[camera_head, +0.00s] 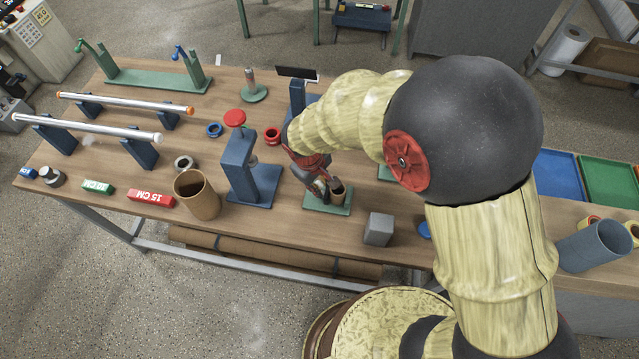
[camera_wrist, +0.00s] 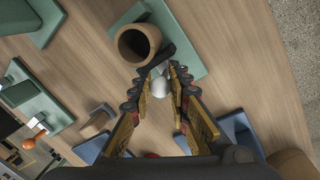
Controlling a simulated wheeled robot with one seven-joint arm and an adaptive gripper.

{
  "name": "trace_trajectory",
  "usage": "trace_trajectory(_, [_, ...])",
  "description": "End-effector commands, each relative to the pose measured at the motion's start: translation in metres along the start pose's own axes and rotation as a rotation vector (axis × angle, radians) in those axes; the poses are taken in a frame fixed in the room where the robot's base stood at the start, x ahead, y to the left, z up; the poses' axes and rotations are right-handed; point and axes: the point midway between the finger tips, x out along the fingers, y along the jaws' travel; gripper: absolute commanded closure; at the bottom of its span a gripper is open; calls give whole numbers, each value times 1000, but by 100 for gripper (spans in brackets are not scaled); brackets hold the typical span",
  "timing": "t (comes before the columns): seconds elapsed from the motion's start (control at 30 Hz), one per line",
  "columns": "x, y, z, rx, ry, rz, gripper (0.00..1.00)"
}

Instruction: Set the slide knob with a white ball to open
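The white ball (camera_wrist: 159,87) of the slide knob shows in the wrist view between the two fingers of my gripper (camera_wrist: 161,76). The fingertips are close on either side of it; I cannot tell whether both touch it. Beyond them is a brown cup-like cylinder (camera_wrist: 138,43) on a green base plate (camera_wrist: 183,30). In the head view, my gripper (camera_head: 322,187) points down beside this brown cup (camera_head: 337,188) on its green plate (camera_head: 320,205). The ball is hidden there by my gripper. The slide's position cannot be made out.
A blue stand with a red knob (camera_head: 235,118) stands left of the gripper, with a larger brown tube (camera_head: 197,194) farther left. A grey block (camera_head: 378,229) lies to the right on the wooden table. A blue stand (camera_head: 297,97) rises behind my wrist.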

Motion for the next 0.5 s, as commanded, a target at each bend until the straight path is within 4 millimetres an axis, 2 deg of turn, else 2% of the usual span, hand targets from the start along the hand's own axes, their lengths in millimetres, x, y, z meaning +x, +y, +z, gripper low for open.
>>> trace_trajectory(0.27, [0,0,0,0,0,0,100])
trace_trajectory(0.5, [0,0,0,0,0,0,100])
